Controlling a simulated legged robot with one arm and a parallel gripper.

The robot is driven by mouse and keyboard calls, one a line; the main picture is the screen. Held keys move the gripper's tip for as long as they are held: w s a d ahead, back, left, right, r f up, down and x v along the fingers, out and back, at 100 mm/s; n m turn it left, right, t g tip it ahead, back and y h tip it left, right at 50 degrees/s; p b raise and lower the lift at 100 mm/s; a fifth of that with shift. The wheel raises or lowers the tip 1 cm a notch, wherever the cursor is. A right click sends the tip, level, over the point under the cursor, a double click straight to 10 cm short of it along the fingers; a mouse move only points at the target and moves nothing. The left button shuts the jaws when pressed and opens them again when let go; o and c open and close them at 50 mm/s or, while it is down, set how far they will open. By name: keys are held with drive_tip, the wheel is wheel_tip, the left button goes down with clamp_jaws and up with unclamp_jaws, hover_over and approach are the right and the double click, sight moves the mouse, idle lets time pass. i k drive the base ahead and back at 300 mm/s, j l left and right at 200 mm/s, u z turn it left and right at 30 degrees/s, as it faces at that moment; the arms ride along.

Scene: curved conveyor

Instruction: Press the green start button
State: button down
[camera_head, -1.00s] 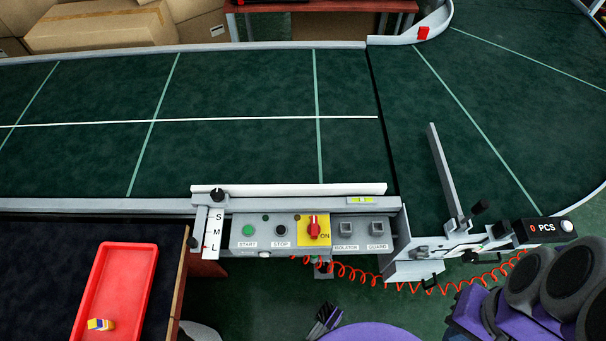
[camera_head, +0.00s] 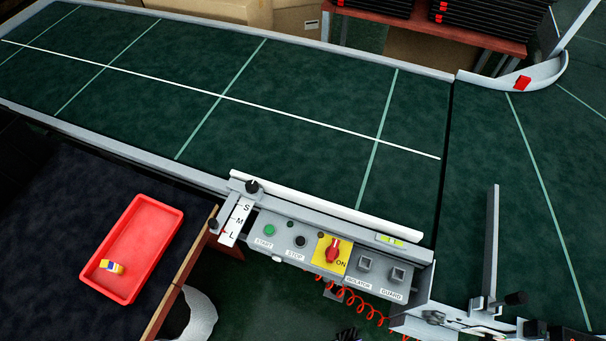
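The green start button (camera_head: 269,230) is on the left part of the grey control panel (camera_head: 283,256), above the label START. The black stop button (camera_head: 300,241) is just right of it. Nothing covers or touches the start button. A dark tip of my gripper (camera_head: 347,335) just shows at the bottom edge, below the panel and apart from it. Most of the gripper is out of the picture, and its fingers cannot be made out.
A red rotary switch (camera_head: 333,251) sits on a yellow plate marked ON. The slanted S-M-L slider (camera_head: 238,219) is left of the buttons. A red tray (camera_head: 167,224) holds a small yellow-and-blue block (camera_head: 111,266). A red coiled cable (camera_head: 352,299) hangs under the panel.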

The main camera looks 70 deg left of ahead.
sight(270, 229)
drive_tip(key=i+u, duration=0.15)
drive_tip(key=u, duration=1.1)
drive_tip(key=l+u, duration=0.1)
drive_tip(key=u, duration=0.35)
drive_tip(key=i+u, duration=0.1)
drive_tip(key=u, duration=0.4)
drive_tip(key=l+u, duration=0.15)
drive_tip(key=u, duration=0.8)
drive_tip(key=l+u, duration=0.1)
drive_tip(key=u, duration=0.85)
drive_tip(key=k+l+u, duration=0.1)
drive_tip(key=u, duration=0.4)
